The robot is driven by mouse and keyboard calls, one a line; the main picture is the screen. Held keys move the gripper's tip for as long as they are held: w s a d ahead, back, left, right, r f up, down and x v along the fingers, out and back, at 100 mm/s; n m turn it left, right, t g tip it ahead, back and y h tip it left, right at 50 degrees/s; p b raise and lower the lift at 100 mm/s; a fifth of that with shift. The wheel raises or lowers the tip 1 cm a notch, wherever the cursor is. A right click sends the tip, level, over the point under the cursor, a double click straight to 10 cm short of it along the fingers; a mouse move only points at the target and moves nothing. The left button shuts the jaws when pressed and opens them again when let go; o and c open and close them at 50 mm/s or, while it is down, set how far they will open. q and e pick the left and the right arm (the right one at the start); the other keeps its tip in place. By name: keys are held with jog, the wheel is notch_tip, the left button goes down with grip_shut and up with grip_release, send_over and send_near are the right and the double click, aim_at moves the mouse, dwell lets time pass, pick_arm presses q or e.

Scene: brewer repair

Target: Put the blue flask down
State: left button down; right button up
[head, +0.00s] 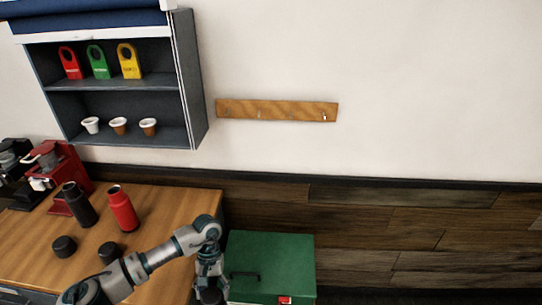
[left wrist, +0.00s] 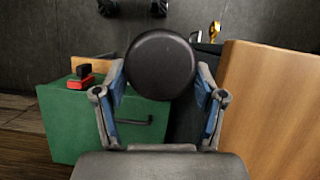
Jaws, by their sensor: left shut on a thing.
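My left gripper (head: 210,282) is shut on a round black-topped thing, whose dark top shows low in the head view (head: 210,297). In the left wrist view the round black top (left wrist: 160,62) sits between the fingers of the left gripper (left wrist: 160,88). Its sides are hidden, so I cannot tell whether it is the blue flask. It is held between the wooden counter and the green box as the wrist view looks down. A black flask (head: 79,204) and a red flask (head: 122,208) stand on the counter. My right gripper is not in view.
The wooden counter (head: 170,215) holds two black lids (head: 64,246) (head: 109,252) and a red coffee machine (head: 62,170). A green box (head: 270,258) stands right of it, with a red-and-black item (left wrist: 81,77) on top. A shelf unit (head: 190,75) hangs above.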

pick_arm(q)
jog(key=shift+w+a+f, duration=0.1)
jog(key=shift+a+f, duration=0.05)
jog(key=shift+a, duration=1.1)
